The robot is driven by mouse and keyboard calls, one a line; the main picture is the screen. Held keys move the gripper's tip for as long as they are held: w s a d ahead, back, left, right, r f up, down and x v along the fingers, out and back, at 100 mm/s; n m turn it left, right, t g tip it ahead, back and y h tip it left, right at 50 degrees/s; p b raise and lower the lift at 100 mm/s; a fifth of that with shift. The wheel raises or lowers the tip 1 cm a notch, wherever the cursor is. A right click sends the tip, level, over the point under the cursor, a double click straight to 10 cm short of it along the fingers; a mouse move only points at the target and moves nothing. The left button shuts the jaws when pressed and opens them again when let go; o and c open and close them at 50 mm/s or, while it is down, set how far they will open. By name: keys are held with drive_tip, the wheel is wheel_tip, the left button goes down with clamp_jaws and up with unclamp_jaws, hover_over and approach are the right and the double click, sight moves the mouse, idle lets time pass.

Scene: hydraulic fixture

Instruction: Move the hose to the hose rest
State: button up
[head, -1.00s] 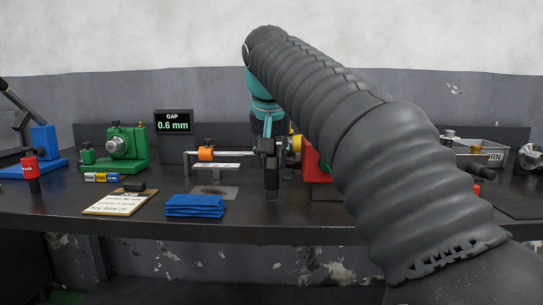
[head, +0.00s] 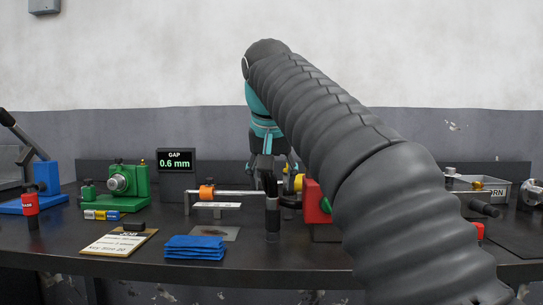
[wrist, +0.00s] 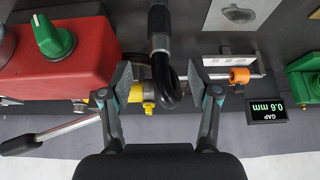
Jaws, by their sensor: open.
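The black hose (wrist: 168,82) shows in the wrist view as a bent loop with a metal fitting, lying between my open fingers. In the head view the hose (head: 270,184) is a small dark shape at the front of the bench fixture, partly hidden by my arm. My gripper (wrist: 160,84) is open, with one finger on each side of the hose and visible gaps to it. In the head view my gripper (head: 267,160) is above the fixture. I cannot make out which part is the hose rest.
A red block (wrist: 62,75) with a green knob and a yellow coupling (wrist: 148,97) are close to my fingers. A rod with an orange collar (head: 207,191) runs left. A gap display (head: 175,161), blue cloth (head: 194,247) and job clipboard (head: 118,242) are on the bench.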

drive_tip(key=v, duration=0.7)
drive_tip(key=s+d+f, duration=0.3)
drive_tip(key=d+f, duration=0.3)
drive_tip(key=d, duration=0.1)
drive_tip(key=s+d+f, duration=0.3)
drive_tip(key=s+f, duration=0.3)
drive_tip(key=f, duration=0.4)
drive_tip(key=s+d+f+p, duration=0.1)
drive_tip(key=s+d+f, duration=0.2)
drive_tip(key=s+f, duration=0.3)
drive_tip(key=s+d+f, duration=0.3)
drive_tip(key=s+f, duration=0.3)
drive_tip(key=f, duration=1)
drive_tip(key=shift+s+d, duration=0.25)
drive_tip(key=shift+s, duration=0.15)
drive_tip(key=shift+f, duration=0.15)
